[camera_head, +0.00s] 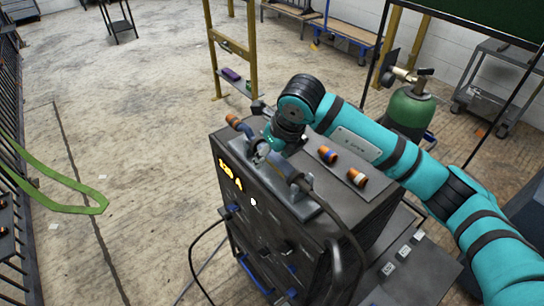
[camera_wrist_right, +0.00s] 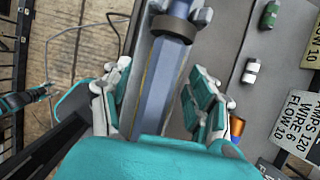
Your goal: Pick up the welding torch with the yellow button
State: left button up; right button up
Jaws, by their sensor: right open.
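A blue-grey torch handle (camera_wrist_right: 165,85) runs lengthwise between the fingers of my right gripper (camera_wrist_right: 155,100) in the wrist view. The fingers are open, one on each side, with gaps to the handle. No yellow button shows on its visible side. In the head view my right gripper (camera_head: 268,150) reaches down over the top of the dark welding machine (camera_head: 335,205), at a torch (camera_head: 293,178) lying there; the arm hides part of it. A small teal part, which looks like my left gripper (camera_wrist_right: 30,98), shows at the left edge of the wrist view; its fingers are unclear.
Orange-tipped pieces stand on the machine top, one with a blue band (camera_head: 328,156), one with a white band (camera_head: 357,177). Another orange-tipped piece (camera_head: 235,121) is at the far left corner. A green gas cylinder (camera_head: 408,112) stands behind my arm. Floor at left is mostly clear.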

jog(key=shift+r, duration=0.1)
grip_shut()
dwell(0.3)
